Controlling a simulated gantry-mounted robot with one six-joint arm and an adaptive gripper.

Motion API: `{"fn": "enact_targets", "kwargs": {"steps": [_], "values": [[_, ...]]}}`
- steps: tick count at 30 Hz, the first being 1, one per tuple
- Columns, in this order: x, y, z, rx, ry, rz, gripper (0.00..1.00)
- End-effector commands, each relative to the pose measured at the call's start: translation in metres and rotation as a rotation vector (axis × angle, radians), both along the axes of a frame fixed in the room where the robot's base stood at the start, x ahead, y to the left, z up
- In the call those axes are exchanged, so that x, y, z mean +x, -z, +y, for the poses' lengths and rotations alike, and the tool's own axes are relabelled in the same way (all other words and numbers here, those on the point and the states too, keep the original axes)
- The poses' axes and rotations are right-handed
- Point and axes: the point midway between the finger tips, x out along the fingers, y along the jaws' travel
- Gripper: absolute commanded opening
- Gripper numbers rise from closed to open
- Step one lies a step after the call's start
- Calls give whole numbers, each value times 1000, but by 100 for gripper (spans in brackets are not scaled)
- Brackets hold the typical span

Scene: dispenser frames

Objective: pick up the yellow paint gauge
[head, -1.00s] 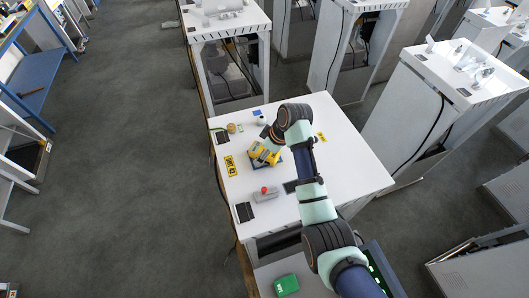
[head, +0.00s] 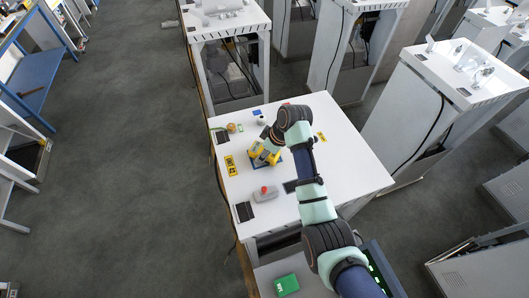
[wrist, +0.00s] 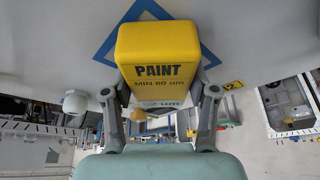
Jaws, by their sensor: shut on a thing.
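The yellow paint gauge (head: 262,155) is on or just above the white table, over a blue-marked spot. In the wrist view the gauge (wrist: 158,45) is a yellow block with rounded corners, with "PAINT" and "MIN 60 um" printed in dark letters. My gripper (head: 266,149) is over it in the head view and partly hides it. In the wrist view the two grey fingers of my gripper (wrist: 160,100) are shut on the gauge, one on each side. I cannot tell whether the gauge still touches the table.
A grey box with a red button (head: 265,194) stands nearer on the white table (head: 345,165). A round tan thing (head: 231,128) and a white knob (head: 261,120) stand farther back. The right side is mostly clear.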

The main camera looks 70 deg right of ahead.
Motion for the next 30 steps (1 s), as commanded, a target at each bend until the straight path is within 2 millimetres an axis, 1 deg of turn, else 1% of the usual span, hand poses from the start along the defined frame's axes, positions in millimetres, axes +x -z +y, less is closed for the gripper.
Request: {"fn": "enact_targets", "kwargs": {"steps": [1,3,4,11,13,16,17,20,25,26,27,30], "values": [[0,0,0,0,0,0,26],[0,0,0,0,0,-1,14],[0,0,0,0,0,-1,10],[0,-2,0,-1,0,-1,10],[0,-6,0,-2,0,-2,10],[1,-21,-1,-5,0,-4,10],[1,-27,-1,-5,0,-4,10],[1,-55,-2,-6,-1,-5,10],[1,-118,-2,-8,0,-6,10],[1,-133,-1,-7,0,-5,10],[1,-157,-1,-4,-1,-3,10],[0,-182,0,0,0,0,10]]}}
